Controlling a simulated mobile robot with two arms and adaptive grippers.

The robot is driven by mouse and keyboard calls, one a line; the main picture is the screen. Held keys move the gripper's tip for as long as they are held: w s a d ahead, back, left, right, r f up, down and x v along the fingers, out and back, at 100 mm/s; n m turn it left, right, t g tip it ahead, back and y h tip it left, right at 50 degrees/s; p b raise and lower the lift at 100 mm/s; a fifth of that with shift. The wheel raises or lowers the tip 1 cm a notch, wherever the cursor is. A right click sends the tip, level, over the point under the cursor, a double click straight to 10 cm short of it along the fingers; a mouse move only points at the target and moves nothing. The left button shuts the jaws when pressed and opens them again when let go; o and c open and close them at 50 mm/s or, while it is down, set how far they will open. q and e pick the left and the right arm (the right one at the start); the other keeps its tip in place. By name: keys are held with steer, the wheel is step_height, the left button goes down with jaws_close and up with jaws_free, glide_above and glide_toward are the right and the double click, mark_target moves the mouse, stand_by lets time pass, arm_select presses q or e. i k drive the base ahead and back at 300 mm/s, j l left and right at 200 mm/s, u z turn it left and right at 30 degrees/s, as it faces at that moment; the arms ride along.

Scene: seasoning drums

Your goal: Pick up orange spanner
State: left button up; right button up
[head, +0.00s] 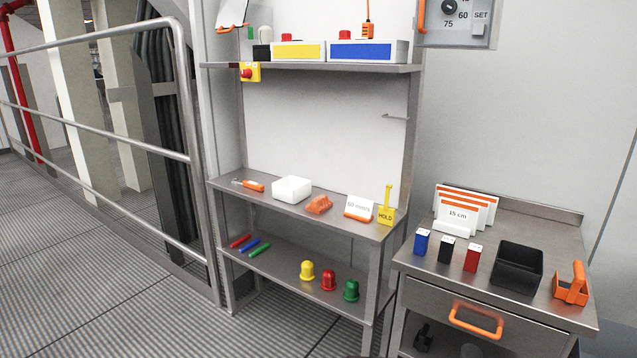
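I cannot make out a clear spanner shape. An orange-handled tool (250,185) with a thin metal end lies at the left of the bench's upper surface; it is too small to tell what it is. A lumpy orange item (318,204) lies on the same surface, right of a white box. A blocky orange item with an upright part (571,288) stands at the right end of the drawer table. Neither of my grippers is in view.
The steel bench (225,190) has a lower shelf with colored pens and domes. The drawer table (420,270) holds a black bin (517,268), small blue, black and red boxes, and a card rack. A railing (120,135) stands left. The front-left floor (100,290) is clear.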

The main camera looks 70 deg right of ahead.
mark_target(246, 183)
steer(key=z, duration=1.85)
steer(key=u, duration=1.75)
steer(key=i+l, duration=0.1)
steer(key=i, duration=0.55)
steer(key=i+l, duration=0.1)
steer(key=i, duration=1.15)
steer(key=i+l+u, duration=0.1)
steer(key=i, duration=0.55)
steer(key=z, duration=2.4)
